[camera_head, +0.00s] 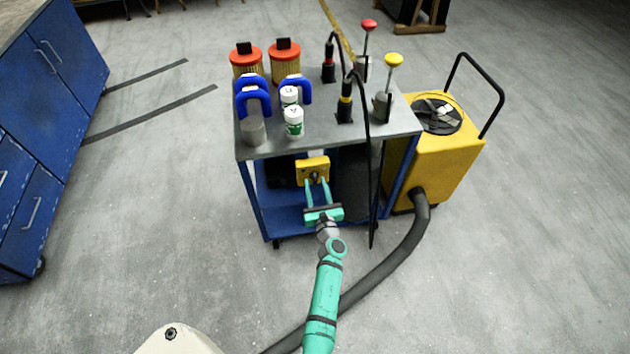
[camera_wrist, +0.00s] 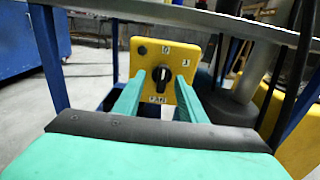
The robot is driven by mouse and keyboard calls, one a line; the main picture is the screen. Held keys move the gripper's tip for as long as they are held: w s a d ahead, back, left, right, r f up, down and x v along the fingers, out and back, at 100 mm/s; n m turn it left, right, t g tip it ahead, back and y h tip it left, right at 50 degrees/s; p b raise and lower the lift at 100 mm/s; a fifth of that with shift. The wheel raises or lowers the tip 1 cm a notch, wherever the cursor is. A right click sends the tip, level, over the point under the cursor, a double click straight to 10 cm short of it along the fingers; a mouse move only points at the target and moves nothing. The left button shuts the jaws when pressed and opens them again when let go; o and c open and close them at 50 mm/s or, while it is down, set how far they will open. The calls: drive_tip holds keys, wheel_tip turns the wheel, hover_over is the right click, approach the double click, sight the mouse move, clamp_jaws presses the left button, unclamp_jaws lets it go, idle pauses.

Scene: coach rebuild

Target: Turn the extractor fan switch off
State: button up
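The extractor fan switch is a black rotary knob (camera_wrist: 161,77) on a yellow switch box (camera_wrist: 142,62), marked 0 above and 1 at upper right. The knob looks slightly tilted; which mark it points to is hard to tell. In the head view, the yellow box (camera_head: 303,163) is under the front edge of the cart's top. My gripper (camera_wrist: 161,84) is open, its two green fingers pointing at the box, one on each side of the knob. I cannot tell whether they touch it. My gripper also shows in the head view (camera_head: 316,179).
The blue cart (camera_head: 390,130) carries red-topped filters (camera_head: 285,62), blue clamps (camera_head: 253,98), white bottles (camera_head: 294,122) and yellow- and red-knobbed tools. A black cable hangs right of my gripper. The yellow extractor (camera_head: 450,150) and its hose (camera_head: 412,235) are at right.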

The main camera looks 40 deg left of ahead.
drive_tip(key=v, duration=0.8)
idle(0.4)
drive_tip(key=shift+s+d, duration=0.1)
drive_tip(key=shift+d, duration=0.05)
drive_tip(key=v, duration=1)
drive_tip(key=shift+s+d, duration=0.25)
